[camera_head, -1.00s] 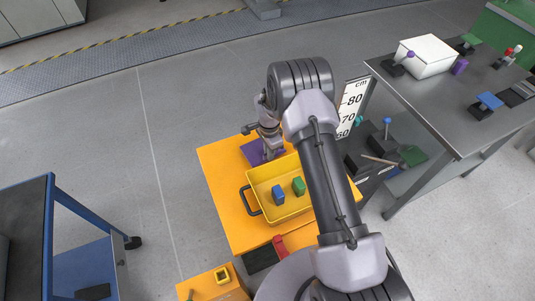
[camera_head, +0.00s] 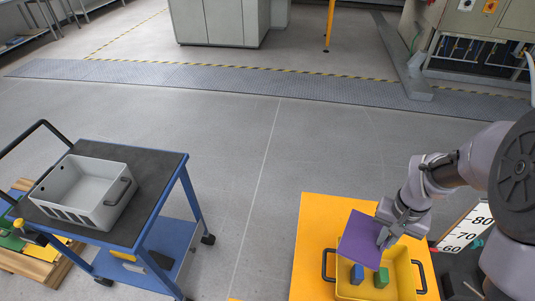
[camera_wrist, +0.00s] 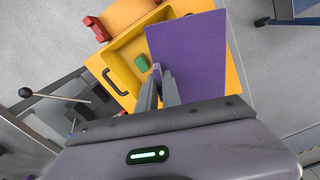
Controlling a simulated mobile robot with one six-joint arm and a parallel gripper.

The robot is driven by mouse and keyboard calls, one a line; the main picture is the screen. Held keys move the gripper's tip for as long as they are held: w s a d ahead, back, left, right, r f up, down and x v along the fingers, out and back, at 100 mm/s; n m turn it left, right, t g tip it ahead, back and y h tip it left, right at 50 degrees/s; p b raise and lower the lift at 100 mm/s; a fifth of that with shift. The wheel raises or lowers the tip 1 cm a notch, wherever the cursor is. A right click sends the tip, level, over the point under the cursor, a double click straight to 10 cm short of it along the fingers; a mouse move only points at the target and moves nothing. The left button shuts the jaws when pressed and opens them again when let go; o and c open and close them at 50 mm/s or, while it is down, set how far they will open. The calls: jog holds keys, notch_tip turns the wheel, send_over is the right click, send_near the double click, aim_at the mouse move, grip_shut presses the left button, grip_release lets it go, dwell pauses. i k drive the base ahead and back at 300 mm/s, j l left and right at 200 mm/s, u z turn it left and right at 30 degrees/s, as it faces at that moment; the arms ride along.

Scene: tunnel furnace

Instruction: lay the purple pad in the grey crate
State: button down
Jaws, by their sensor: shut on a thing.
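The purple pad (camera_head: 362,238) is a flat square sheet, held tilted above the orange table at the lower right of the head view. My gripper (camera_head: 388,236) is shut on its right edge. In the wrist view the pad (camera_wrist: 190,55) spreads out beyond my gripper's fingers (camera_wrist: 160,84) and covers part of the yellow tray. The grey crate (camera_head: 86,193) is an open box with dark handles, standing empty on the dark top of the blue cart at the left of the head view.
The yellow tray (camera_head: 407,271) holds a blue block (camera_head: 357,274) and a green block (camera_head: 381,278) on the orange table (camera_head: 312,225). Clear floor lies between that table and the blue cart (camera_head: 172,173). A scale board (camera_head: 466,232) stands right of the table.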

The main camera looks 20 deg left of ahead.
aim_at(95, 201)
jog(key=k+j, duration=0.25)
jog(key=j, duration=0.15)
jog(key=k+j, duration=0.2)
jog(key=j, duration=0.25)
jog(key=k+j, duration=0.25)
jog(key=j, duration=0.15)
jog(key=k+j+z, duration=0.1)
jog(key=k+j, duration=0.15)
jog(key=j, duration=0.2)
jog(key=k+j, duration=0.25)
jog(key=j, duration=0.15)
jog(key=k+j, duration=0.1)
jog(key=j, duration=0.95)
jog(key=k+j, duration=0.15)
jog(key=j, duration=0.35)
jog(key=k+j+z, duration=0.1)
jog(key=j, duration=0.4)
jog(key=k+j, duration=0.1)
jog(key=j, duration=0.45)
jog(key=i+j, duration=0.15)
jog(key=i, duration=0.35)
jog(key=i+j, duration=0.1)
jog(key=i, duration=0.35)
